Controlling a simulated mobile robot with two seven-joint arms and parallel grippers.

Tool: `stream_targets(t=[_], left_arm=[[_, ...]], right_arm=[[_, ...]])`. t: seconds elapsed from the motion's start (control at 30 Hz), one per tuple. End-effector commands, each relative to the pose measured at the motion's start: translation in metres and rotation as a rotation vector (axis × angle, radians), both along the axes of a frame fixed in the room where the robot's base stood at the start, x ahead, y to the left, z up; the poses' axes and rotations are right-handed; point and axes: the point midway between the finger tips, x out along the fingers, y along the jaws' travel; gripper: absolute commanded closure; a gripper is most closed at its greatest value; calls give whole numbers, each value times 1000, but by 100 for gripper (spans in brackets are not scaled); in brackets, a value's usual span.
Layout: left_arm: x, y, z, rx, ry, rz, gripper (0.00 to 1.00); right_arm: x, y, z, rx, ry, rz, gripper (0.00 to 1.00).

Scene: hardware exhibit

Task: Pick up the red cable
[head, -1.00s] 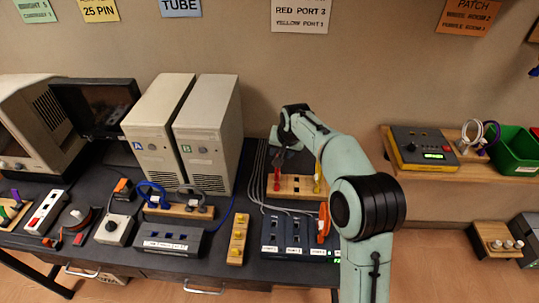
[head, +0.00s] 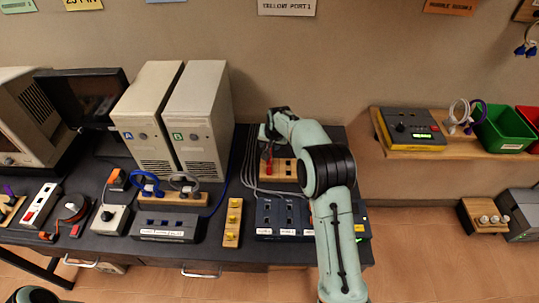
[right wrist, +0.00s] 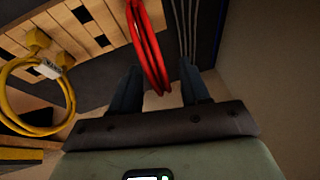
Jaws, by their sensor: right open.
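The red cable (right wrist: 150,50) hangs as a loop between the two spread fingers of my right gripper (right wrist: 158,88) in the right wrist view. The fingers are open, with a gap to the cable on each side. In the head view a small part of the red cable (head: 267,166) shows at the left end of a wooden socket block (head: 280,176), just below my right gripper (head: 268,145). My right forearm hides the right part of this block. My left gripper is not in view; only a bit of my arm shows at the bottom left.
A yellow cable (right wrist: 22,127) loops beside the red one in the right wrist view. Grey cables (head: 250,165) run left of the block. A dark port box (head: 278,220) stands in front of it. Two computer towers (head: 198,120) stand to the left, and the wall is close behind.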

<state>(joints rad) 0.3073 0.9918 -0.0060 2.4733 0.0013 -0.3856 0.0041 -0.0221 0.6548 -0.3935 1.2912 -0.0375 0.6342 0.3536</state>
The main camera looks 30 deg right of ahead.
Motion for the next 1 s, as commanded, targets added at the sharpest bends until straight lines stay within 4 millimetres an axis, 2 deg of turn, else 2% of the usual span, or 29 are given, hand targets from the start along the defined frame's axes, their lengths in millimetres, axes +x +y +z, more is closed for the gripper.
stream_targets(t=[0.17, 0.37, 0.4, 0.47, 0.5, 0.53, 1.0], left_arm=[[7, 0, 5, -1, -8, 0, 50], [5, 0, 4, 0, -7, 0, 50], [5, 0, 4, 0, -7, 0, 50], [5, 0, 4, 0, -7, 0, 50], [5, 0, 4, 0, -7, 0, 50], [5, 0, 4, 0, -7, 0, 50], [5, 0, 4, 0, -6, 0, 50]], right_arm=[[8, 0, -12, 0, -2, 1, 54], [7, 0, -14, 0, -2, 1, 54], [7, 0, -14, 0, -2, 1, 61], [7, 0, -14, 0, -2, 1, 80], [7, 0, -14, 0, -2, 1, 93], [7, 0, -14, 0, -2, 1, 100], [8, 0, -8, 0, -4, 1, 100]])
